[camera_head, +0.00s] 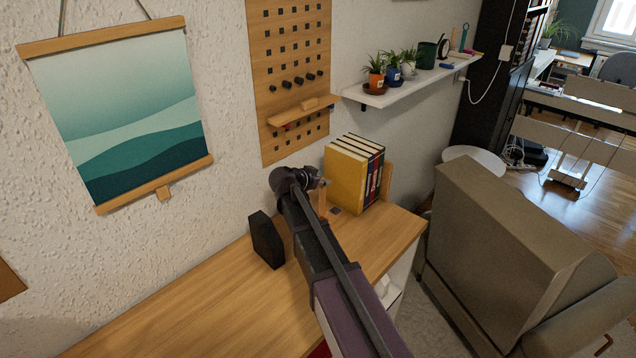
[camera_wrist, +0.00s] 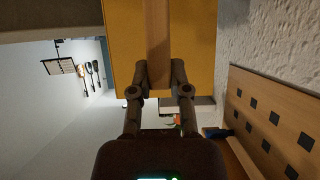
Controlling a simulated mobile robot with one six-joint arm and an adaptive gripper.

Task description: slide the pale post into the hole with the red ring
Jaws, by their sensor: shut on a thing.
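My gripper (camera_wrist: 160,82) is shut on the pale post (camera_wrist: 157,40), which runs up between its fingers in the wrist view. In the head view my gripper (camera_head: 318,184) is above the desk, in front of the yellow book, and the post (camera_head: 322,202) shows as a small tan upright piece below it. The wooden pegboard (camera_head: 267,90) with rows of square dark holes hangs on the wall behind; part of it shows in the wrist view (camera_wrist: 268,118). I cannot make out a hole with a red ring; small reddish marks show under the pegboard's little ledge.
A yellow book (camera_head: 345,180) and several others stand upright at the desk's back right. A black bookend-like block (camera_head: 266,240) stands left of my arm. The wooden desk (camera_head: 190,300) is clear at the left. A white wall shelf (camera_head: 400,85) holds potted plants. A sofa (camera_head: 500,240) is at right.

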